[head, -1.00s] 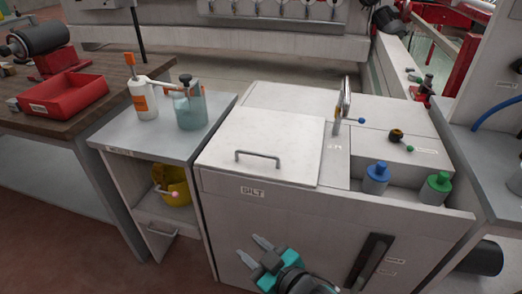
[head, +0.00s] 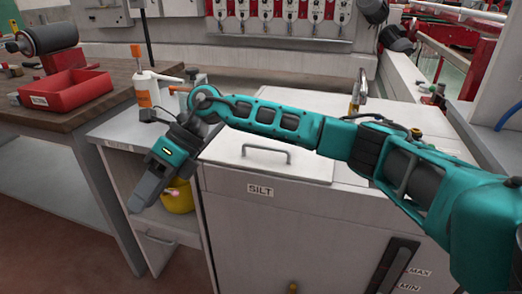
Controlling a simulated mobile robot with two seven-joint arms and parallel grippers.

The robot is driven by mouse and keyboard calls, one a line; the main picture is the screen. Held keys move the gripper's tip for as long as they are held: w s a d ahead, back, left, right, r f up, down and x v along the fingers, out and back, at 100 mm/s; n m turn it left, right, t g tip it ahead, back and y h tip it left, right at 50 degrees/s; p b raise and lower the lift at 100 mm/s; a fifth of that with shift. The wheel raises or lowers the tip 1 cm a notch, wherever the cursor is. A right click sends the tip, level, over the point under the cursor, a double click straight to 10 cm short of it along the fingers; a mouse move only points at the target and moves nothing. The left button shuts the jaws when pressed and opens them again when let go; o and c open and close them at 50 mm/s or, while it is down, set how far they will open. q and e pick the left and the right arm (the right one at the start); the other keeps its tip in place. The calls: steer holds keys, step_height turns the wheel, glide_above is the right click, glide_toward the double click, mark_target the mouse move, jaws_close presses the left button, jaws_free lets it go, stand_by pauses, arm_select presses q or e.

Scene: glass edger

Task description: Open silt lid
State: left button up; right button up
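The silt lid (head: 238,158) is a flat white panel on top of the white cabinet, with a grey bar handle (head: 266,148) near its front edge. It lies shut, above the "SILT" label (head: 261,190). My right arm crosses over the back and right of the lid and hides that part. My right gripper (head: 138,205) is left of the lid, beyond the cabinet's left side, pointing down in front of the low shelf unit. It is clear of the handle. Its fingers overlap in this view, so their opening is unclear. My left gripper is not in view.
The shelf unit (head: 112,130) left of the cabinet bears a white bottle (head: 147,90); a yellow container (head: 180,198) sits inside. A red tray (head: 70,92) lies on the wooden bench. A tap (head: 358,92) stands behind my arm. Floor shows at lower left.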

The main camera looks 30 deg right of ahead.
steer(key=w+d+r+t+h+b, duration=0.2)
steer(key=w+d+h, duration=0.25)
steer(key=d, duration=0.65)
steer(key=m+t+h+b, duration=0.1)
steer(key=m+h+b, duration=0.1)
steer(key=h, duration=0.5)
glide_toward(265, 148)
steer(key=b+x, duration=0.1)
steer(key=x, duration=0.1)
steer(key=b+x, duration=0.1)
steer(key=x, duration=0.1)
steer(key=b+x, duration=0.1)
steer(key=x, duration=0.1)
steer(key=shift+w+d+f, duration=0.15)
steer(key=shift+d+f, duration=0.1)
steer(key=shift+d, duration=0.1)
steer(key=shift+f, duration=0.5)
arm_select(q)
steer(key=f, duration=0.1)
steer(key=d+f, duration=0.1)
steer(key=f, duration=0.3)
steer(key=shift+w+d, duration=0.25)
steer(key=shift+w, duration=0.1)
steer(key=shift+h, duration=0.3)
arm_select(e)
steer(key=shift+c, duration=0.5)
jaws_close()
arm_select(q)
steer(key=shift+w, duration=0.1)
